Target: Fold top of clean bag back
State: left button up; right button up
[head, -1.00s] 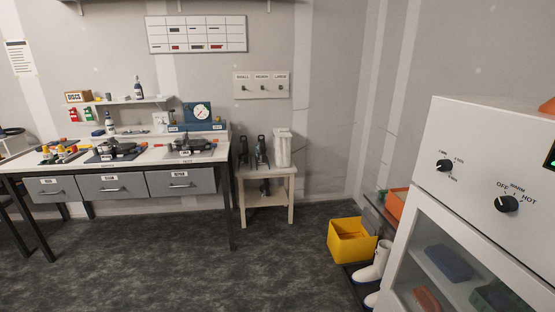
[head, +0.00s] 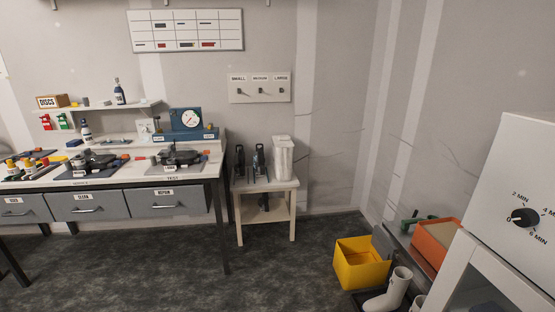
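A tall whitish translucent bag or bin (head: 283,158) stands upright on a small pale side table (head: 266,188) in the middle of the view. It may be the clean bag; its top looks slightly uneven, but I cannot tell whether it is folded. Dark tools or devices (head: 259,160) stand beside it on the left. Neither of my grippers shows in the head view.
A workbench (head: 120,174) with drawers is at left. A yellow bin (head: 361,263), white boots (head: 389,290) and an orange tray (head: 437,243) are at lower right, beside a white cabinet (head: 520,200). Dark floor is clear in the middle.

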aim_at(280, 141)
jog(key=i, duration=1.2)
jog(key=i+l+u, duration=0.15)
jog(key=i, duration=1.05)
jog(key=i+l+u, duration=0.1)
jog(key=i+u, duration=0.15)
jog(key=i, duration=0.2)
jog(key=i+l+u, duration=0.3)
jog(key=i, duration=0.2)
